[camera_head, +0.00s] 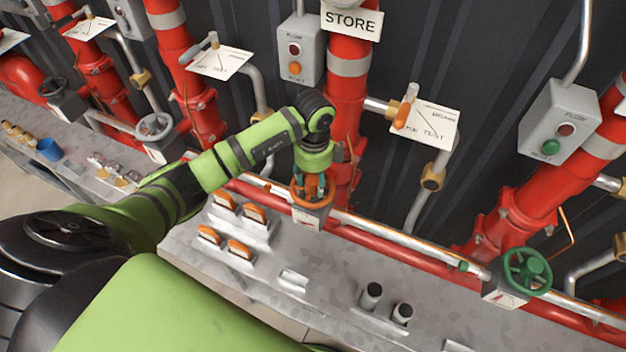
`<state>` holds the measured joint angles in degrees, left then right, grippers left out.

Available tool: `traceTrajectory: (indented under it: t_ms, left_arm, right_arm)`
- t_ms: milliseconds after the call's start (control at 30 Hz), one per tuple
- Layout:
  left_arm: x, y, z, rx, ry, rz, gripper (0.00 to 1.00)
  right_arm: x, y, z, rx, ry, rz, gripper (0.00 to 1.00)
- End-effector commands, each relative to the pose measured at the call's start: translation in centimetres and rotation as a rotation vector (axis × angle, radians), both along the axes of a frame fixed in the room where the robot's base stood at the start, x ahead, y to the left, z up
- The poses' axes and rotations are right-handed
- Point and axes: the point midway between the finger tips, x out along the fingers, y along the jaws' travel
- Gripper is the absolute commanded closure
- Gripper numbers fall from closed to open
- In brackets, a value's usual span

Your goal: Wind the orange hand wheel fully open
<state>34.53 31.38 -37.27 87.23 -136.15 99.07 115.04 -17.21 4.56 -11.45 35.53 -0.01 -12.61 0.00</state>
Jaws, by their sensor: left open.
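The orange hand wheel (299,197) sits on top of a small valve box with a white dial plate (307,219), on the silver pipe below the STORE sign (351,20). My green left arm reaches in from the left and bends down over it. My left gripper (314,188) points down at the wheel, with its fingers open at or just above the rim. The arm and fingers hide part of the wheel, and I cannot tell whether they touch it. My right gripper is not in view.
A green hand wheel (527,271) stands to the right on the same pipe, and a grey one (154,127) to the left. Orange-topped blocks (240,249) and two dark cylinders (371,295) stand on the grey bench (325,305). Red vertical pipes (347,95) rise behind the wheel.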

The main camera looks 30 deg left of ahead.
Motion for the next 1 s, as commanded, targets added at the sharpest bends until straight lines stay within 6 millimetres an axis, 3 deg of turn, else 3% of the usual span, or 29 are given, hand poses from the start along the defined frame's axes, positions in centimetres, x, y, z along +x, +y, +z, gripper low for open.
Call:
traceTrajectory:
  t_ms: [267,600,900,1000]
  left_arm:
    - [0.1,-0.1,-0.1,0.001,-0.002,-0.215,0.47]
    - [-0.1,-0.3,-0.2,0.002,0.0,-0.762,0.47]
    - [-0.2,-0.4,0.0,-0.001,0.001,-0.825,0.47]
    - [-0.2,-0.4,0.0,-0.001,0.001,-0.824,0.87]
  right_arm:
    - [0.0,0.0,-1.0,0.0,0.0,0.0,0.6]
    - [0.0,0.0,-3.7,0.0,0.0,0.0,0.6]
    - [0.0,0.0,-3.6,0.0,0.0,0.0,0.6]
    - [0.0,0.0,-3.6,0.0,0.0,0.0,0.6]
